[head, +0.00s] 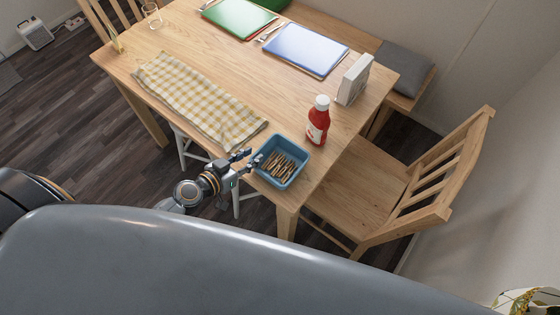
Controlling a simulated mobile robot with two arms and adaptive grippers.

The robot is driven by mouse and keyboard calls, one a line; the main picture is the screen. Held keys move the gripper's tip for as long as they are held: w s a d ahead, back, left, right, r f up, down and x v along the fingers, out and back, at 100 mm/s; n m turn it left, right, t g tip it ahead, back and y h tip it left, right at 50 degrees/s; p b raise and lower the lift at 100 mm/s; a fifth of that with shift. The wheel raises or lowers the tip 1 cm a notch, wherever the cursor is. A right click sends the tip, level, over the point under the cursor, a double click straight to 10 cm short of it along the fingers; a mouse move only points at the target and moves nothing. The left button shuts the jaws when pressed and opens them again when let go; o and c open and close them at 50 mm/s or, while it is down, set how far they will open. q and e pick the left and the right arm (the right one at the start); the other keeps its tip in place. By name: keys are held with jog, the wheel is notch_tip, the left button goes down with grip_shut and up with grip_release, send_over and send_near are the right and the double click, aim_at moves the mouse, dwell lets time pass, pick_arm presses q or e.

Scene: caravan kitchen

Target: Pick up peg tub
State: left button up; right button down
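The peg tub (299,181) is a blue, open-topped rectangular tub with several wooden pegs (279,166) inside. It stands upright near the front corner of the wooden table. My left gripper (253,157) is at the tub's left side, close to its rim. Its two dark fingers look spread apart, and nothing shows held between them. I cannot tell whether a finger touches the tub. My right gripper is not in view.
A red bottle with a white cap (318,121) stands behind the tub to the right. A checked cloth (197,98) lies to the left. A white box (353,79) and a blue folder (305,50) are farther back. A wooden chair (400,190) stands at the right.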

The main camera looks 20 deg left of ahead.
aim_at(263, 151)
pick_arm(q)
jog(key=x, duration=0.6)
jog(key=shift+s, duration=0.1)
jog(key=shift+s, duration=0.1)
grip_shut()
